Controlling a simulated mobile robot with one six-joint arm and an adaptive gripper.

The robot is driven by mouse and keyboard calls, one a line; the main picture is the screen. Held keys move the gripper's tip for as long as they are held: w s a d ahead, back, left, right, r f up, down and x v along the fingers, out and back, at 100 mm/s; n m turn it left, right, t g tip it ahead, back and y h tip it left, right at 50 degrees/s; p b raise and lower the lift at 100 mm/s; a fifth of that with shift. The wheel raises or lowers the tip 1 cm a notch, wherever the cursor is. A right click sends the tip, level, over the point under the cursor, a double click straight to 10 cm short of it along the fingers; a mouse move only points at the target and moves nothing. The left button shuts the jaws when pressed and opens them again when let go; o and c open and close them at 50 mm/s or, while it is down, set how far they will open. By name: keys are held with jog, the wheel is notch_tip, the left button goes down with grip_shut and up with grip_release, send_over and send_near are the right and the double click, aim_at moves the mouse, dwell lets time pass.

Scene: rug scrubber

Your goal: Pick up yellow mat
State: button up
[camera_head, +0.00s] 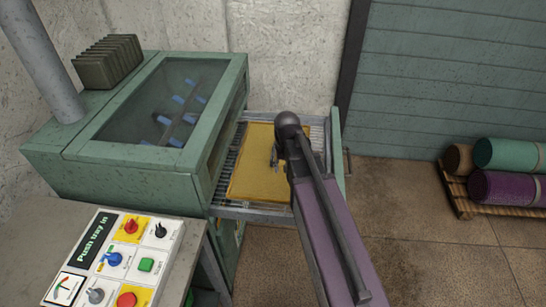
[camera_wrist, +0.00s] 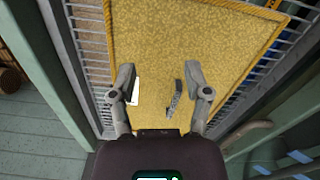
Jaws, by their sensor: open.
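The yellow mat (camera_head: 258,180) lies flat on a wire tray (camera_head: 232,209) that sticks out from the right side of the green machine. My gripper (camera_head: 276,157) is over the mat, with my arm hiding part of the mat's right side. In the wrist view the mat (camera_wrist: 205,40) fills the middle, with a corded edge and a small white patch and a grey mark on it. My gripper (camera_wrist: 158,82) is open over the mat, its two fingers apart with nothing held between them. I cannot tell whether the fingertips touch the mat.
The green scrubber machine (camera_head: 98,158) with a glass lid stands left of the tray. A control panel (camera_head: 126,262) reads "Push tray in". Rolled rugs (camera_head: 508,186) lie on a pallet (camera_head: 462,204) at the right. The floor between is clear.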

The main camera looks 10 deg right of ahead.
aim_at(273, 151)
jog(key=w+r+m+p, duration=0.2)
jog(key=w, duration=1.7)
jog(key=shift+w+d+r, duration=0.2)
jog(key=shift+w+r, duration=0.15)
jog(key=shift+r, duration=0.05)
jog(key=shift+f, duration=0.1)
notch_tip(273, 151, down, 8)
jog(key=b, duration=0.8)
jog(key=shift+f, duration=0.2)
jog(key=shift+f, duration=0.1)
jog(key=shift+a+f+b, duration=0.15)
jog(key=shift+f+b, duration=1.15)
jog(key=shift+b, duration=0.1)
jog(key=shift+a+f+b, duration=0.1)
jog(key=shift+f+b, duration=1.15)
jog(key=shift+b, duration=0.1)
jog(key=shift+c, duration=0.2)
grip_shut()
